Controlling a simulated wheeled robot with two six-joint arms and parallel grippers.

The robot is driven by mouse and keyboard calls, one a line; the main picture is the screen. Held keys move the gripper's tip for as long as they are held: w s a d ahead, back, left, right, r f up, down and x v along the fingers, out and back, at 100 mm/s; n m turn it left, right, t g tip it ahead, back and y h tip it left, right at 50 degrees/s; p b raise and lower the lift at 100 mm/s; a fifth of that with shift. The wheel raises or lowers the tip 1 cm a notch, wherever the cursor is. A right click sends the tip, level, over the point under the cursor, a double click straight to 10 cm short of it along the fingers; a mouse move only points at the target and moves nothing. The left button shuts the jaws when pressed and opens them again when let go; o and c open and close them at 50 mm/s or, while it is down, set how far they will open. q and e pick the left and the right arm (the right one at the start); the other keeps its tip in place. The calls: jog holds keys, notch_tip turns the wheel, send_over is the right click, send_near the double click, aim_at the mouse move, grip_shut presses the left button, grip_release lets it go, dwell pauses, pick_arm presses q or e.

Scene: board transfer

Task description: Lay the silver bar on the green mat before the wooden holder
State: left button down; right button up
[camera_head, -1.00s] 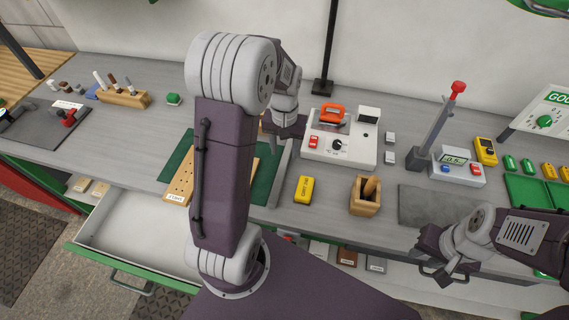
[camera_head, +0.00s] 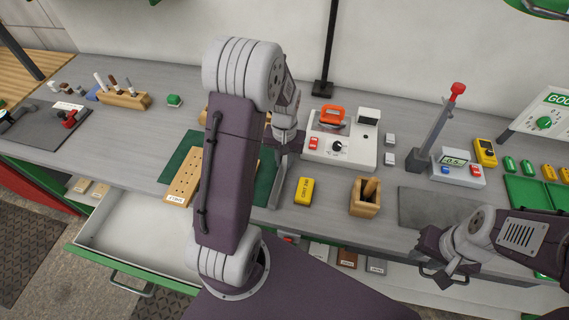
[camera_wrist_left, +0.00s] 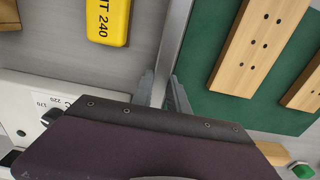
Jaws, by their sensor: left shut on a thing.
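My left gripper (camera_head: 286,142) is shut on the silver bar (camera_head: 276,189), holding it near its far end. The bar runs lengthwise along the right edge of the green mat (camera_head: 264,182); I cannot tell if it touches down. In the left wrist view, the bar (camera_wrist_left: 174,40) lies between the fingers (camera_wrist_left: 161,94), with grey bench on one side and mat (camera_wrist_left: 212,111) on the other. A wooden block holder (camera_head: 124,99) with several tools stands at the back left; a wooden cup (camera_head: 364,209) stands right of the mat. My right gripper (camera_head: 440,274) is at the front right, its jaw state unclear.
A drilled wooden board (camera_head: 186,178) lies on the mat, partly hidden by my left arm. A yellow block (camera_head: 304,191) lies close right of the bar. A white device (camera_head: 345,150) stands behind. An open drawer (camera_head: 140,238) juts out at the front left.

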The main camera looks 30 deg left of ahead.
aim_at(285, 162)
pick_arm(q)
notch_tip(285, 162, up, 4)
jog(key=shift+r, duration=0.25)
jog(key=d+r, duration=0.6)
jog(key=d, duration=0.5)
jog(key=shift+w+d+r, duration=0.25)
jog(key=shift+d+r, duration=0.05)
jog(key=shift+d, duration=0.1)
